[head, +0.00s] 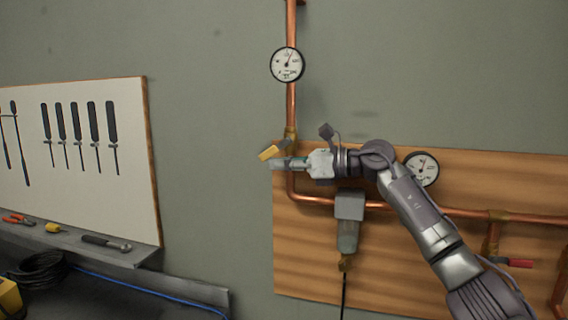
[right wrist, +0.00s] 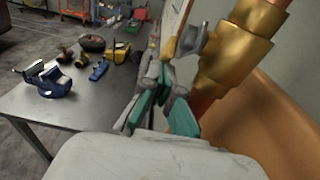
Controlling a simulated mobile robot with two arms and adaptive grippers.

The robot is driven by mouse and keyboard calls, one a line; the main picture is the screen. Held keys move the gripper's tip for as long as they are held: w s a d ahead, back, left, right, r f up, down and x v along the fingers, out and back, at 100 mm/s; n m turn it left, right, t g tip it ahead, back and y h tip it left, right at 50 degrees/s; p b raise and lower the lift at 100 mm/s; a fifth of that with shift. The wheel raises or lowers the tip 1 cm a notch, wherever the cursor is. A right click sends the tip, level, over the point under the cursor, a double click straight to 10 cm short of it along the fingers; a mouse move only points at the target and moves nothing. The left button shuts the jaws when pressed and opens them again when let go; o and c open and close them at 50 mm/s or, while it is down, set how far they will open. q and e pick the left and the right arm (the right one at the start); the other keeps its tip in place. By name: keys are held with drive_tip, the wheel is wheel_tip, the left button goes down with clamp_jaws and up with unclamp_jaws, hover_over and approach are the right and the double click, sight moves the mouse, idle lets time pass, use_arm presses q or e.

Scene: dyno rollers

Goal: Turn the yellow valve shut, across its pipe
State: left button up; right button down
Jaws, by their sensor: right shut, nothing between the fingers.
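The yellow valve handle (head: 269,152) sticks out to the left of its brass body (head: 291,138) on the vertical copper pipe (head: 291,105). In the head view it points left and a little down, more across the pipe than along it. My right gripper (head: 277,164) is shut and empty, just below the handle. In the right wrist view its teal-padded fingers (right wrist: 160,98) are together, with the handle's yellow end (right wrist: 169,48) just beyond the tips and the brass body (right wrist: 236,48) to the right. I cannot tell whether the fingers touch the handle. My left gripper is out of view.
One gauge (head: 287,65) sits above the valve, another (head: 421,168) behind my right arm. A grey device (head: 348,207) hangs below on the wooden board (head: 310,260). A red-handled valve (head: 510,262) is lower right. A tool panel (head: 75,150) and bench (head: 190,285) stand left.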

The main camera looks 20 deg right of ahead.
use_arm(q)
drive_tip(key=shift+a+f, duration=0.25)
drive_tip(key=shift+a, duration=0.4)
use_arm(e)
drive_tip(key=shift+w+a+r+t+y, duration=0.3)
drive_tip(key=shift+w+a+r+y, duration=0.3)
drive_tip(key=shift+a, duration=0.25)
drive_tip(key=shift+a+r, duration=0.1)
drive_tip(key=shift+a, duration=0.1)
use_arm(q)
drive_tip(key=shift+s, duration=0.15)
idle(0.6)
